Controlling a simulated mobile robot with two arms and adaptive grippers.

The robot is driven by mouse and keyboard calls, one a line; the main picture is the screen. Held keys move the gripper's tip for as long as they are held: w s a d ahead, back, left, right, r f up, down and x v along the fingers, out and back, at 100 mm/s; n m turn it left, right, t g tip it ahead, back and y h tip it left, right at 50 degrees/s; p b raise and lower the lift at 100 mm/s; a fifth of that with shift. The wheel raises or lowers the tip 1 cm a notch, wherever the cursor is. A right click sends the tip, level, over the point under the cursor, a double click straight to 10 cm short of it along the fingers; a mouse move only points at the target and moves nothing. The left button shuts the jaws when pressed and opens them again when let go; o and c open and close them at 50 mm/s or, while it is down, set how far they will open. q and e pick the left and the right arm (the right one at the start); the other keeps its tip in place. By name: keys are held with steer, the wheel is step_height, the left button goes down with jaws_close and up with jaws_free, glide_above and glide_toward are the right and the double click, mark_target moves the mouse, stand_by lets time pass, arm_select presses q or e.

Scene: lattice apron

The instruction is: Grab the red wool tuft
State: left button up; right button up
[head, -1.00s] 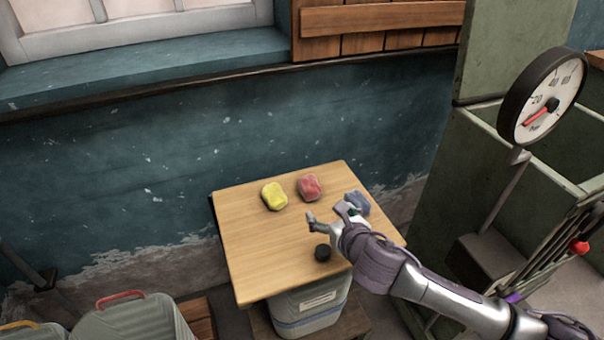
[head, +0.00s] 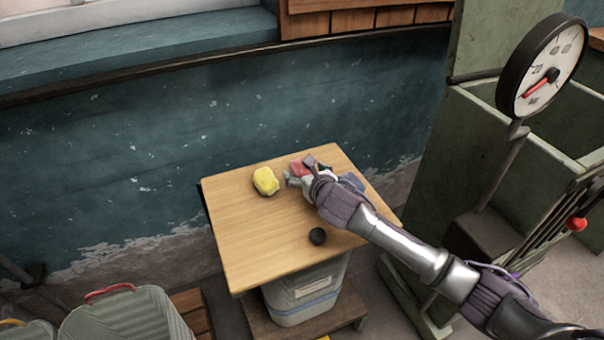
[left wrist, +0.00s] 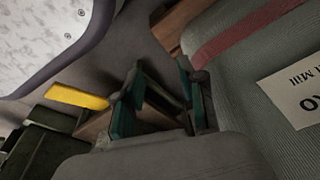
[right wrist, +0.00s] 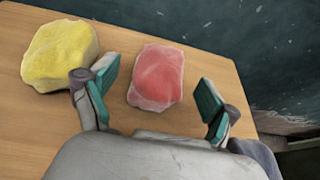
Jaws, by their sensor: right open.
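The red wool tuft (head: 297,167) lies on the small wooden table, partly hidden by my right gripper (head: 301,171) in the head view. In the right wrist view the red tuft (right wrist: 157,77) sits between the two open teal-padded fingers, with a gap on each side. The fingers do not appear to touch it. My left gripper (left wrist: 158,98) shows only in the left wrist view, its fingers apart with nothing between them, away from the tuft.
A yellow tuft (head: 265,181) lies left of the red one, close to my right gripper's left finger. A blue tuft (head: 352,181) is partly behind my right arm. The table's left front is clear.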

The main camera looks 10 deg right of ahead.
steer(key=shift+x, duration=0.75)
steer(key=shift+w+f, duration=0.15)
steer(key=shift+w, duration=0.2)
arm_select(q)
steer(key=shift+w+r, duration=0.5)
steer(key=shift+r, duration=0.4)
arm_select(e)
steer(key=c, duration=1)
